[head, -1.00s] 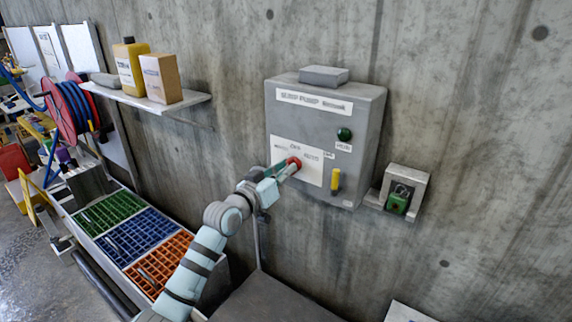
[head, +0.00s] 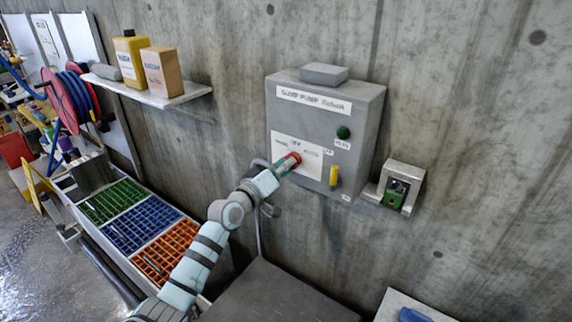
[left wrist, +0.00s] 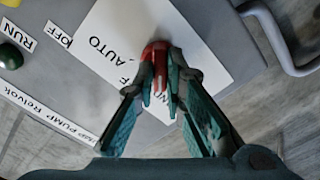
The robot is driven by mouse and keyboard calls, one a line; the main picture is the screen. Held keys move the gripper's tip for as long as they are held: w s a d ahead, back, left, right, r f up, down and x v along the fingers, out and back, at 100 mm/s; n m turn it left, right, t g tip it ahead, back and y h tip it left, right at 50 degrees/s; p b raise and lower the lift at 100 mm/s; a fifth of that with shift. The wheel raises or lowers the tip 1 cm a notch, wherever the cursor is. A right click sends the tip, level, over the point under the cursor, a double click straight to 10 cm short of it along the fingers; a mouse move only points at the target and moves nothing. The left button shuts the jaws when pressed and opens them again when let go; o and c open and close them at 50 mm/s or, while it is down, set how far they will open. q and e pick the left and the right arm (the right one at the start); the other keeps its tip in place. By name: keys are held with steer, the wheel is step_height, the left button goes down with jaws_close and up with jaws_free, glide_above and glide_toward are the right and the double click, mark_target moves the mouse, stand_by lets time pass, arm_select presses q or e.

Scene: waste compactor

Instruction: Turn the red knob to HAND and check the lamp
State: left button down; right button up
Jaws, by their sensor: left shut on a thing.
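The grey sump pump box (head: 368,110) is on the concrete wall. Its red knob (head: 296,157) sits on a white label plate (head: 312,168). My left gripper (head: 288,163) is shut on the red knob. In the left wrist view the fingers (left wrist: 160,90) close on both sides of the red knob (left wrist: 157,52), and the word AUTO shows beside it; the fingers hide part of the label. The green lamp (head: 343,132) is on the box's upper right, looking dark green, and also shows in the left wrist view (left wrist: 10,56). My right gripper is not in view.
A yellow handle (head: 334,175) is right of the knob on the box. A small grey bracket holding a green item (head: 394,197) is on the wall to the right.

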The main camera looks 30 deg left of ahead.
arm_select(q)
steer(key=c, duration=1.7)
jaws_free()
steer(key=shift+o, duration=0.2)
steer(key=s+a, duration=0.1)
steer(key=s, duration=1.1)
steer(key=shift+a, duration=0.35)
steer(key=shift+w, duration=0.1)
